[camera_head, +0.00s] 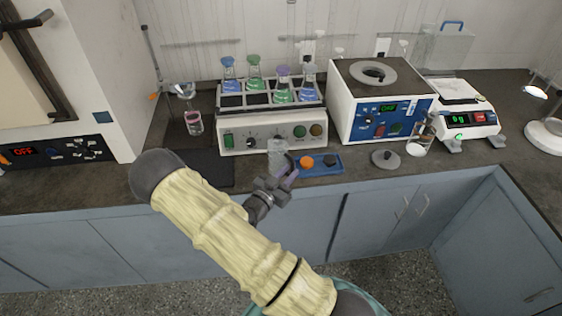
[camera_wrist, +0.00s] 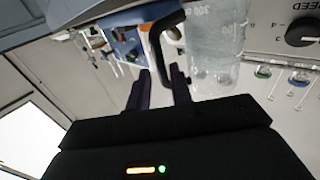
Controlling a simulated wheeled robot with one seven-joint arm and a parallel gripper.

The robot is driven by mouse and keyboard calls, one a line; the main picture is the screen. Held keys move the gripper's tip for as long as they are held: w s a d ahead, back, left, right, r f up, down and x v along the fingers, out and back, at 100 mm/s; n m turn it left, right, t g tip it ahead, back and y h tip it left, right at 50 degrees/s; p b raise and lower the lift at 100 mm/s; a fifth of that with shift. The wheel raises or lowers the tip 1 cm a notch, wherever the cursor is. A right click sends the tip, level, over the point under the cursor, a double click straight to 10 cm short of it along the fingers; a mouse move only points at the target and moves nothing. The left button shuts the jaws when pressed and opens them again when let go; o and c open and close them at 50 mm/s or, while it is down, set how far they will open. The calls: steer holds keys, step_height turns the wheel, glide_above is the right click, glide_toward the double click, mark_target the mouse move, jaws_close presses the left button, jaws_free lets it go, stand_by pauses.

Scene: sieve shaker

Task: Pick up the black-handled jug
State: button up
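The jug is a clear, graduated vessel with a black handle. In the head view the jug (camera_head: 277,151) stands at the counter's front, before the shaker with flasks. In the wrist view its clear body (camera_wrist: 217,48) is on the right and its black handle (camera_wrist: 155,45) on the left. My gripper (camera_head: 288,176) is close in front of the jug, at its handle side. In the wrist view my gripper (camera_wrist: 161,83) has its two dark fingers apart, with the handle's upright part showing between or just beyond them. I see no clear contact.
A blue tray (camera_head: 329,169) with an orange and a dark item lies right of the jug. The flask shaker (camera_head: 270,136) stands close behind. A blue-fronted machine (camera_head: 379,117), a grey lid (camera_head: 385,160) and a balance (camera_head: 460,120) are further right. A dark mat (camera_head: 208,168) lies left.

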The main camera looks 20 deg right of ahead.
steer(key=shift+p+x, duration=0.7)
steer(key=shift+x, duration=1.9)
steer(key=shift+a+f, duration=0.1)
jaws_close()
